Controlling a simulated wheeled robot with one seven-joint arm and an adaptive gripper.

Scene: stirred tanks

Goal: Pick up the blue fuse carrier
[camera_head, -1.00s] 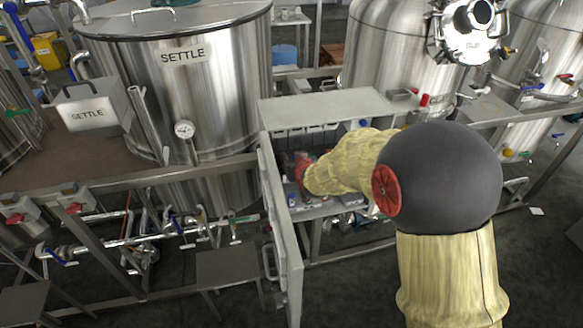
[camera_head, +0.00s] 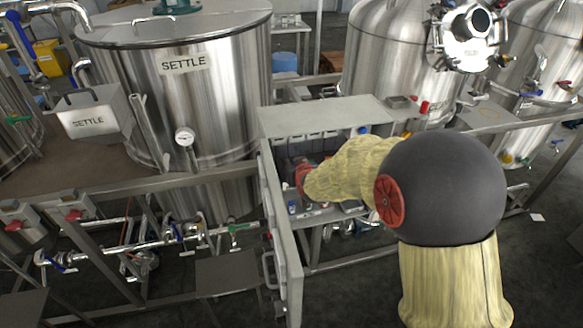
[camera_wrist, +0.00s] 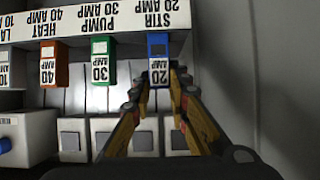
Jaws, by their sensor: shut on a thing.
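The blue fuse carrier (camera_wrist: 158,44) is at the right end of the fuse row in the wrist view, under the label STIR 20 AMP. Its white face reads 20 AMP. My gripper (camera_wrist: 160,82) has one finger on each side of it and is shut on it. In the head view my forearm reaches into the open grey cabinet (camera_head: 322,116), and the blue carrier and fingertips cannot be made out there.
A green carrier (camera_wrist: 100,46) and a red-orange carrier (camera_wrist: 54,50) hang to the left. Grey switch blocks (camera_wrist: 75,139) line the space below. A bare grey wall (camera_wrist: 224,70) stands close on the right. The cabinet door (camera_head: 281,235) hangs open on the left.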

